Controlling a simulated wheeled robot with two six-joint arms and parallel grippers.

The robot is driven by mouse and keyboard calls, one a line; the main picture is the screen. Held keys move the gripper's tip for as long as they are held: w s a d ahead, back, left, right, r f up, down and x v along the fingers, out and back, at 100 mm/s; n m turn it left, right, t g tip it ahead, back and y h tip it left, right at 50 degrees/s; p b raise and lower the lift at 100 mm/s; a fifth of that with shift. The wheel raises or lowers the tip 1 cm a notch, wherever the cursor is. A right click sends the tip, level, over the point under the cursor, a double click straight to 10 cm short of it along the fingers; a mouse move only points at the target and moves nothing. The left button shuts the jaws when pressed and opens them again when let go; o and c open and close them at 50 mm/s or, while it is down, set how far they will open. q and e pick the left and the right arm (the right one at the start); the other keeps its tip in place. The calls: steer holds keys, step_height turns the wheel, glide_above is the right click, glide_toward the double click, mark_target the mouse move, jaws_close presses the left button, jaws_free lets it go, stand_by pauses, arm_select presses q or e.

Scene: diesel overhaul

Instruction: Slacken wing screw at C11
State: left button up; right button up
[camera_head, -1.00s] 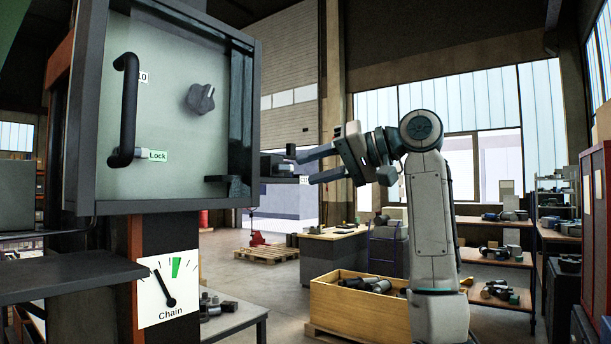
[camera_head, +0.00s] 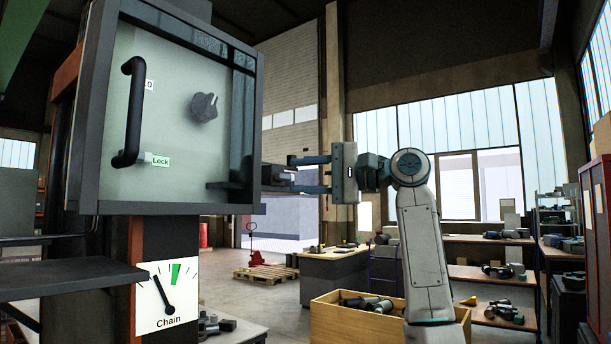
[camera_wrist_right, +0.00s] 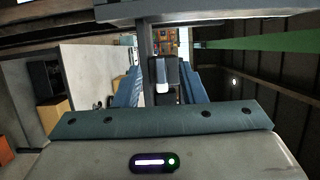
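A dark block-like fitting (camera_head: 274,177) sticks out from the right side of the grey cabinet (camera_head: 249,125). It may be the wing screw at C11, but no C11 label is readable. My right gripper (camera_head: 292,174) points left at it with its two blue fingers apart, one above and one below its outer end. In the right wrist view a dark piece with a pale tip (camera_wrist_right: 162,87) lies between the spread fingers of the gripper (camera_wrist_right: 160,74). Gaps show on both sides, and I see no clear contact. My left gripper is not in view.
The cabinet front has a black handle (camera_head: 130,112), a dark knob (camera_head: 204,107) and a green Lock label (camera_head: 161,161). A Chain dial (camera_head: 167,290) sits below. A wooden crate (camera_head: 355,323) stands under my right arm. Open floor lies behind, with a pallet (camera_head: 265,273).

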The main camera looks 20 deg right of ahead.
mark_target(287, 176)
steer(key=shift+d, duration=0.1)
steer(key=shift+w, duration=0.1)
stand_by(0.5)
steer(key=shift+w+a+p, duration=0.15)
steer(key=shift+a+p, duration=0.05)
steer(key=shift+p, duration=0.15)
steer(key=shift+w+a+p, duration=1)
steer(key=shift+w+a, duration=0.05)
steer(key=shift+w, duration=0.25)
steer(key=shift+s+d, duration=0.1)
